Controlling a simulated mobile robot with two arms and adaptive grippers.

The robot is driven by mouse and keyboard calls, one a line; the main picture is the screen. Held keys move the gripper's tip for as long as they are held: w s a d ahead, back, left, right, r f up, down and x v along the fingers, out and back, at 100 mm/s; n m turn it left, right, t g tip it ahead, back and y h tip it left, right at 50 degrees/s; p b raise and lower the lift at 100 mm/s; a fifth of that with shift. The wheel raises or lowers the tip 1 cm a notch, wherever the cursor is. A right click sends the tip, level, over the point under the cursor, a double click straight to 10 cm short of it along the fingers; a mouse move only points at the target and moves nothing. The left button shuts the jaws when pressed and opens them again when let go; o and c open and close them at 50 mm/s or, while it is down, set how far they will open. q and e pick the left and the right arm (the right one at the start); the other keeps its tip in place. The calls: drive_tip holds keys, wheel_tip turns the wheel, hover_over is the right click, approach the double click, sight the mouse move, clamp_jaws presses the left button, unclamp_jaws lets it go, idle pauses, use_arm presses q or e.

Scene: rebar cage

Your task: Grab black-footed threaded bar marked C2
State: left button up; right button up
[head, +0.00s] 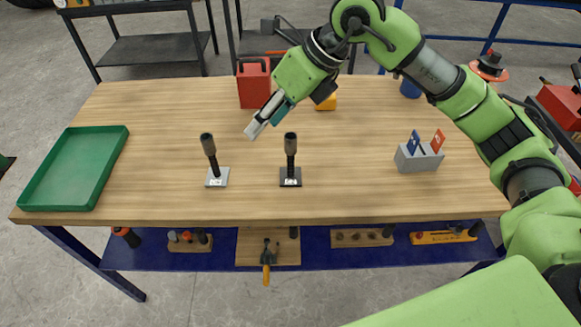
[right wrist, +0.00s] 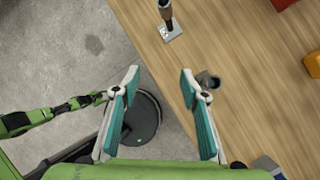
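The black-footed threaded bar (head: 291,150) stands upright on the table, its dark square foot (head: 290,177) flat on the wood. A similar bar with a silver foot (head: 209,150) stands to its left; it also shows in the right wrist view (right wrist: 170,30). No marking is legible enough to read as C2. My right gripper (head: 264,117) is above the table, up and left of the black-footed bar. Its fingers (right wrist: 160,78) are apart and empty. A round dark bar top (right wrist: 208,80) shows beside the right-hand finger. My left gripper does not show clearly.
A green tray (head: 118,150) lies at the left. A red canister (head: 246,88) stands behind my right gripper. A grey holder with blue and red pieces (head: 419,160) stands at the right. Tools lie on the blue lower shelf (head: 215,252). The table's front middle is otherwise clear.

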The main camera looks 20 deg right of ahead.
drive_tip(key=w+d+r+m+h, duration=0.1)
drive_tip(key=w+d+h, duration=0.15)
drive_tip(key=d, duration=0.55)
drive_tip(key=p, duration=0.2)
hover_over(291, 136)
drive_tip(key=s, duration=0.3)
drive_tip(key=shift+t+h, duration=0.3)
drive_tip(key=shift+h, duration=0.15)
drive_tip(key=f, duration=0.7)
drive_tip(key=shift+w+f, duration=0.25)
drive_tip(key=shift+f, duration=0.05)
drive_tip(key=p+x, duration=0.2)
drive_tip(key=x, duration=0.2)
drive_tip(key=shift+d+f+p, duration=0.25)
drive_tip(key=shift+f+p, duration=0.15)
drive_tip(key=shift+f, duration=0.05)
drive_tip(key=shift+a+f, duration=0.1)
drive_tip(key=shift+f, duration=0.25)
clamp_jaws()
drive_tip(key=shift+w+r, duration=0.1)
drive_tip(key=shift+r, duration=0.05)
